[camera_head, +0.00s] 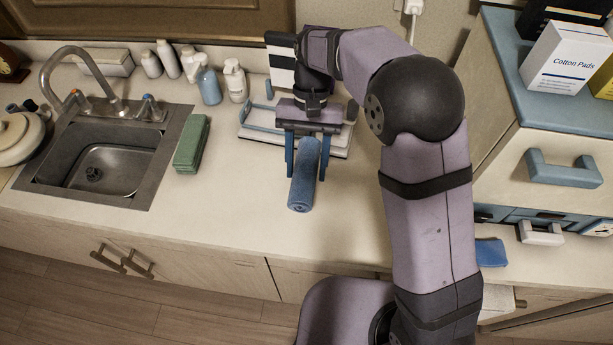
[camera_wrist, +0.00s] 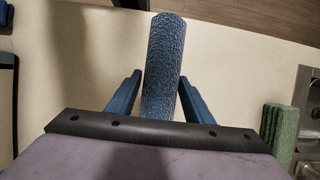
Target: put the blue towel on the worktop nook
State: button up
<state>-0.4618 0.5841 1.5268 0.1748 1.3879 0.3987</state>
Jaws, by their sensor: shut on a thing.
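The blue towel (camera_head: 303,182) is rolled up, and its free end points toward the worktop's front edge. My gripper (camera_head: 306,172) is shut on it, with one blue finger on each side. In the wrist view the towel (camera_wrist: 163,65) runs lengthwise between the fingertips (camera_wrist: 160,82). I cannot tell whether it touches the worktop (camera_head: 235,215) or hangs just above it. The nook is not marked; I cannot tell which part of the worktop it is.
A green folded towel (camera_head: 192,144) lies beside the sink (camera_head: 100,165). Behind my gripper is a white and blue tray (camera_head: 258,137). Several bottles (camera_head: 208,82) stand at the back wall. A drawer cabinet (camera_head: 560,170) stands at right, with a small blue cloth (camera_head: 491,252) near it.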

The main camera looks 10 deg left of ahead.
jog(key=shift+r, duration=0.85)
jog(key=w+d+r+n+t+h+p, duration=0.15)
jog(key=w+d+n+p, duration=0.25)
jog(key=d+n, duration=0.4)
jog(key=w+d+r+n+t+h+p, duration=0.1)
jog(key=w+d+r+n+t+p, duration=0.3)
jog(key=n, duration=0.5)
jog(key=w+d+r+n+t+h+p, duration=0.1)
jog(key=w+d+r+n+t+p, duration=0.1)
jog(key=w+d+n+p, duration=0.45)
jog(key=w+a+f+n+y+b, duration=0.1)
jog(key=w+f+n+b, duration=0.2)
jog(key=w+n, duration=0.3)
jog(key=w+a+f+n+t+y+b, duration=0.1)
jog(key=w+f+n+y+b, duration=0.1)
jog(key=w+f+n+b, duration=0.2)
jog(key=shift+w+f+n+b, duration=0.2)
jog(key=shift+w+n+b, duration=0.1)
jog(key=shift+w+n, duration=1.25)
jog(key=shift+m+t+y, duration=0.25)
jog(key=shift+m, duration=0.05)
jog(key=f+b, duration=0.1)
jog(key=f, duration=0.1)
jog(key=f+b, duration=0.3)
jog(key=b, duration=0.1)
jog(key=shift+w+f, duration=0.25)
jog(key=shift+f, duration=0.15)
jog(key=shift+f+b, duration=1.05)
jog(key=shift+f, duration=1)
